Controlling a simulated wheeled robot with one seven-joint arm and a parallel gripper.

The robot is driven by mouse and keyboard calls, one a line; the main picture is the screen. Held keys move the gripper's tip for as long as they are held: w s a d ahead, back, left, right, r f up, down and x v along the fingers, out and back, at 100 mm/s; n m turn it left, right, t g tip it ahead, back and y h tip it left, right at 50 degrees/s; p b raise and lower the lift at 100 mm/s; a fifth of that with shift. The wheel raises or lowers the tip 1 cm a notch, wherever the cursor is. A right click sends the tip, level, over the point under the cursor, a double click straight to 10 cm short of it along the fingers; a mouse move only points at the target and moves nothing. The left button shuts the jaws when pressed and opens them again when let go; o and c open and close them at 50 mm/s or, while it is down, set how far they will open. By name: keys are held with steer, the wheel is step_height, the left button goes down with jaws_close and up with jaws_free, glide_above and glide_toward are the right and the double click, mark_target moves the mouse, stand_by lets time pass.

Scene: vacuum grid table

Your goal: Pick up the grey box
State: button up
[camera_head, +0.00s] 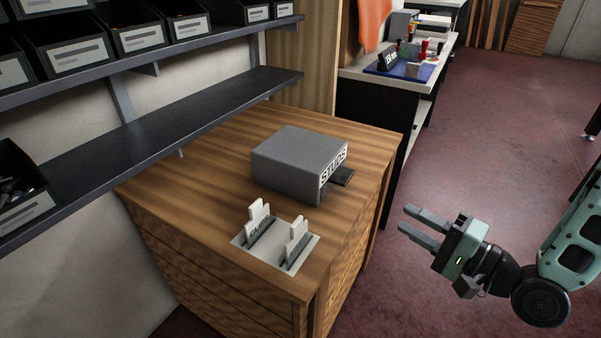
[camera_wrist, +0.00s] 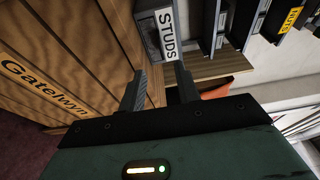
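The grey box (camera_head: 292,160) lies on top of the wooden cabinet (camera_head: 223,157), its end marked "STUDS". A dark flat piece sticks out at its lower right end. The box also shows at the top of the wrist view (camera_wrist: 157,32), with its label facing the camera. My gripper (camera_head: 415,221) is in the air to the right of the cabinet, apart from the box. Its two fingers are spread with nothing between them. They also show in the wrist view (camera_wrist: 160,82), pointing toward the box.
A pale plate (camera_head: 266,259) with upright labelled cards lies at the cabinet's near corner. A dark shelf (camera_head: 150,140) overhangs the cabinet's left side, with bins (camera_head: 75,45) above. A white-topped bench (camera_head: 365,75) stands behind. Reddish floor to the right is open.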

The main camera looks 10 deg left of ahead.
mark_target(347, 181)
steer(key=b+x, duration=0.7)
steer(key=x, duration=0.4)
steer(key=shift+a, duration=0.1)
steer(key=x, duration=0.1)
steer(key=b+x, duration=0.2)
steer(key=x, duration=0.1)
steer(key=shift+w+f, duration=0.25)
steer(key=shift+w, duration=0.15)
steer(key=shift+w+a, duration=0.3)
steer(key=shift+r, duration=0.2)
jaws_close()
